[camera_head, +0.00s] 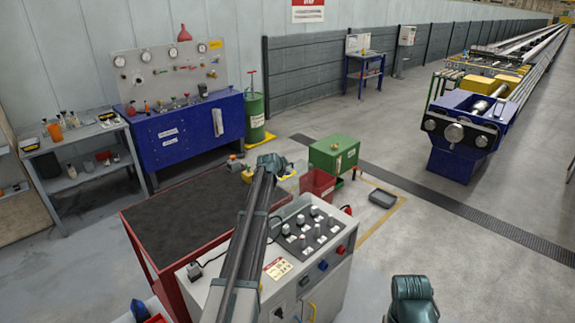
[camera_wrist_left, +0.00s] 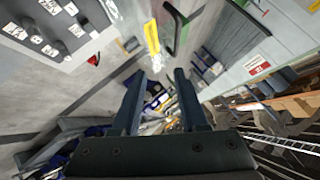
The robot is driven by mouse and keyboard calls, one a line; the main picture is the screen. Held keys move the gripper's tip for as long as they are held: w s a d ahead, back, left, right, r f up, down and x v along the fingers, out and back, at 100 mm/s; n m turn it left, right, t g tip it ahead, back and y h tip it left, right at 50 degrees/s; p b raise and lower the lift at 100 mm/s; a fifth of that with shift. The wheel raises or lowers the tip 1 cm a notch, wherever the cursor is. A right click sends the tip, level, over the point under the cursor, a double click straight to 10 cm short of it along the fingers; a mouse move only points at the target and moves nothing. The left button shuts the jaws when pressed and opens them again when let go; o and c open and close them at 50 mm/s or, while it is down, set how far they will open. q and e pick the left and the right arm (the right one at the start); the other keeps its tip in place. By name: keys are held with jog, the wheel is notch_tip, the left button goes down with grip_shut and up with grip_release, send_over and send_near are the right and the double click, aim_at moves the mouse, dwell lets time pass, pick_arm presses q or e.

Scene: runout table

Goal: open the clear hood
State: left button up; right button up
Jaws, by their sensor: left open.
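My left arm reaches up from the bottom of the head view, and its dark teal end with the left gripper (camera_head: 272,163) is above the far side of a grey control console (camera_head: 302,252). In the left wrist view the left gripper (camera_wrist_left: 160,100) has two dark fingers spread apart with nothing between them. The console's knob panel (camera_wrist_left: 55,35) shows at that view's upper left, apart from the fingers. I cannot clearly make out a clear hood; my left arm hides part of the console. A dark part of my right arm shows at the bottom right, but its gripper does not.
A red cart with a black top (camera_head: 185,222) stands left of the console. Beyond are a green box (camera_head: 333,153), a red bin (camera_head: 317,183) and a dark tray (camera_head: 382,198) on the floor. A blue workbench (camera_head: 190,130) is along the wall. Floor to the right is open.

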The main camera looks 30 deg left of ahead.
pick_arm(q)
jog(key=p+v, duration=0.2)
jog(key=v, duration=0.3)
jog(key=shift+s+r, duration=0.15)
jog(key=shift+s, duration=0.1)
pick_arm(e)
notch_tip(320, 180, up, 3)
jog(key=shift+r, duration=0.1)
